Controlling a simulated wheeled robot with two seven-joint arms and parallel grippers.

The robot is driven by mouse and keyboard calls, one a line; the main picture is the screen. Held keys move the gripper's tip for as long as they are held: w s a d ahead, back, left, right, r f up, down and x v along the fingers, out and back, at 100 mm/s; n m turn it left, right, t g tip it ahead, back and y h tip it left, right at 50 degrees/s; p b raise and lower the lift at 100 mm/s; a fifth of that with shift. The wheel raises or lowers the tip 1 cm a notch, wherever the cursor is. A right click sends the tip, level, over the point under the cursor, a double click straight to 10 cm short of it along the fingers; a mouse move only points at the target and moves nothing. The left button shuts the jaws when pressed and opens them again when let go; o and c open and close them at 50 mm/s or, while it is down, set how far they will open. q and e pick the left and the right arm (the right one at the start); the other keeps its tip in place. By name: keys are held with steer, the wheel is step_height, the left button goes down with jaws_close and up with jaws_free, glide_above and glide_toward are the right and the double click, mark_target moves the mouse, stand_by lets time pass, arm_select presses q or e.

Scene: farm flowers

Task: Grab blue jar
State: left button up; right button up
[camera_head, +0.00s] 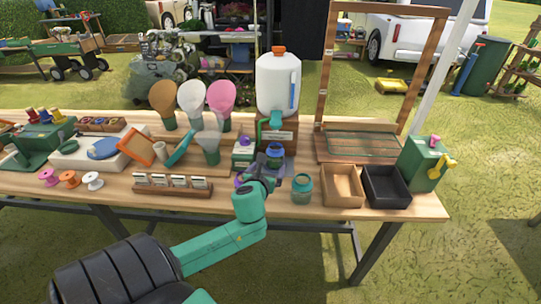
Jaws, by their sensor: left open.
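A small jar with a blue top (275,150) stands at the foot of the white dispenser, just beyond my left gripper. My left gripper (268,168) is open, low over the table between these jars. Its dark fingers and wrist cover part of the tabletop and the lower part of the farther jar. I cannot tell whether a finger touches that jar. My right gripper is out of view.
A white dispenser with an orange cap (278,85) stands behind. Purple-topped items (240,181) sit left of the gripper. A wooden tray (342,187) and a black tray (387,187) lie to the right. A label rack (173,188) lies front left.

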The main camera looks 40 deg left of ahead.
mark_target(274, 159)
arm_select(q)
steer(key=x, duration=0.4)
steer(key=shift+w+d+f, duration=0.1)
steer(key=shift+w, duration=0.25)
steer(key=x, duration=0.6)
steer(key=shift+w+a+b, duration=0.1)
steer(key=shift+a+b, duration=0.15)
steer(key=shift+b, duration=0.15)
steer(key=shift+w+a+f, duration=0.15)
steer(key=shift+w+f, duration=0.05)
steer(key=shift+w, duration=0.1)
steer(key=shift+s, duration=0.15)
steer(key=c, duration=1)
steer(key=shift+r, duration=0.15)
jaws_close()
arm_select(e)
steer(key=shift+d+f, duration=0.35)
